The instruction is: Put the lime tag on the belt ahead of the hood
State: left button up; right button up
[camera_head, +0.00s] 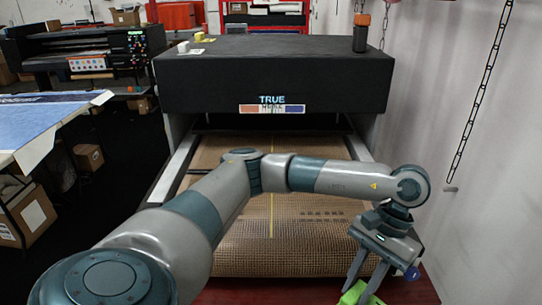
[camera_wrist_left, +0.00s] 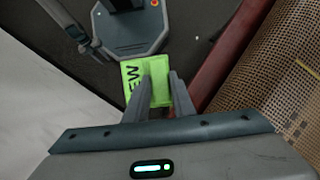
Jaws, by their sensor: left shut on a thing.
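The lime tag (camera_head: 352,295) is at the bottom right of the head view, partly cut off by the frame edge. In the left wrist view the tag (camera_wrist_left: 131,72) is a flat bright green piece with black letters, partly hidden by the fingers. My left gripper (camera_head: 361,287) is shut on it and points down. The tag is beside the mesh belt (camera_head: 318,205), near its front right corner, not over it. The belt (camera_wrist_left: 285,75) shows at the right of the wrist view. The black hood (camera_head: 275,75) spans the belt at the back.
My left arm crosses over the belt and hides part of it. A red surface (camera_head: 415,292) lies at the belt's front. A pale wall (camera_head: 450,130) closes the right side. A table with a blue sheet (camera_head: 45,120) stands at left. The belt's visible part is free of objects.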

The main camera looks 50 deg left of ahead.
aim_at(282, 208)
jog(key=j, duration=0.5)
jog(key=i+j, duration=0.15)
jog(key=j, duration=0.9)
jog(key=i, duration=0.05)
